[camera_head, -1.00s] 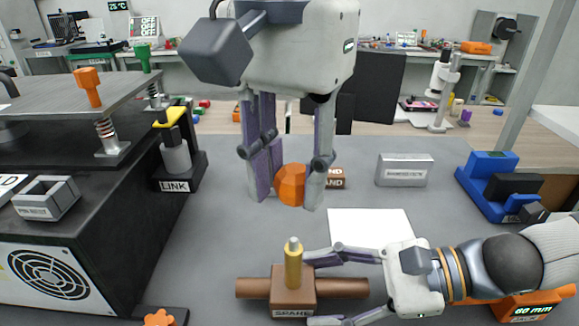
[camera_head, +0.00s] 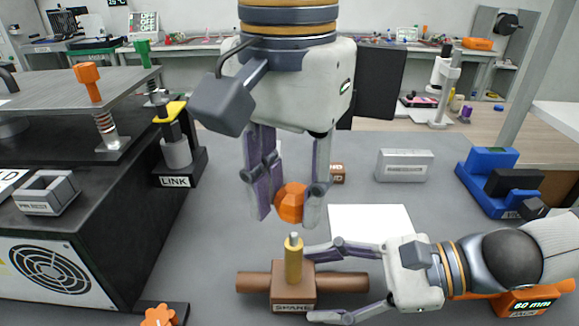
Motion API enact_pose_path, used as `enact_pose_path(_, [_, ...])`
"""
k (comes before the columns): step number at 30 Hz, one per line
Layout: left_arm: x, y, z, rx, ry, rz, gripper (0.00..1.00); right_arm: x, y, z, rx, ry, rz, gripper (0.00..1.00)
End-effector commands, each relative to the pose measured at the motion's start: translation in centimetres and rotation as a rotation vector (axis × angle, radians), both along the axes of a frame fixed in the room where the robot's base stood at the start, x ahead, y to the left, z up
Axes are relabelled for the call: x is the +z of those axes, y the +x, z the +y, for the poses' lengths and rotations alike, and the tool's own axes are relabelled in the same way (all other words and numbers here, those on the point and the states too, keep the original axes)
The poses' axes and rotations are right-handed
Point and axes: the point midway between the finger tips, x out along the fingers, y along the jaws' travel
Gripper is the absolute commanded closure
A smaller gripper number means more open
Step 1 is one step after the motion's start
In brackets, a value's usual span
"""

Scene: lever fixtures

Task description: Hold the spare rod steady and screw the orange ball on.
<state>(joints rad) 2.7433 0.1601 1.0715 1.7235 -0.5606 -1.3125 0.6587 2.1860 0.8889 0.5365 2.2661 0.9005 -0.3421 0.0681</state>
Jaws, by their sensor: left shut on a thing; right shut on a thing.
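The orange ball (camera_head: 291,203) is between the fingers of my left gripper (camera_head: 290,208), which is shut on it and points down. The ball hangs just above the spare rod, apart from it by a small gap as seen here. The spare rod (camera_head: 294,262) is a short upright brass-coloured rod with a pale tip. It stands in a brown block (camera_head: 292,287) labelled SPARE with a brown bar through it. My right gripper (camera_head: 312,283) comes in from the right, shut on the block or the rod's base; which one is hard to tell.
A white sheet (camera_head: 370,228) lies behind my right gripper. A grey box (camera_head: 404,166) and a blue fixture (camera_head: 492,185) stand at the right. The LINK fixture (camera_head: 178,155) and a dark bench (camera_head: 95,235) are at the left. A small brown block (camera_head: 337,174) stands behind the ball.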

Motion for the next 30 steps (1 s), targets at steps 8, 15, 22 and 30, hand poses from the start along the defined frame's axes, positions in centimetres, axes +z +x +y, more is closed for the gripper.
enact_pose_path(8, [-1.9,-0.1,0.0,0.002,0.0,-0.004,0.87,-0.5,0.0,-0.1,-0.002,-0.01,0.005,0.82])
enact_pose_path(15, [-2.0,-0.1,0.0,0.002,0.0,-0.004,0.87,-0.5,0.0,-0.1,-0.002,-0.011,0.005,0.82])
enact_pose_path(22, [-2.0,-0.1,0.0,0.002,0.0,-0.004,0.87,-0.6,0.0,-0.2,-0.002,-0.011,0.006,0.82])
enact_pose_path(30, [-2.0,-0.1,0.0,0.002,-0.001,-0.003,0.87,-0.6,0.0,-0.2,-0.002,-0.011,0.006,0.82])
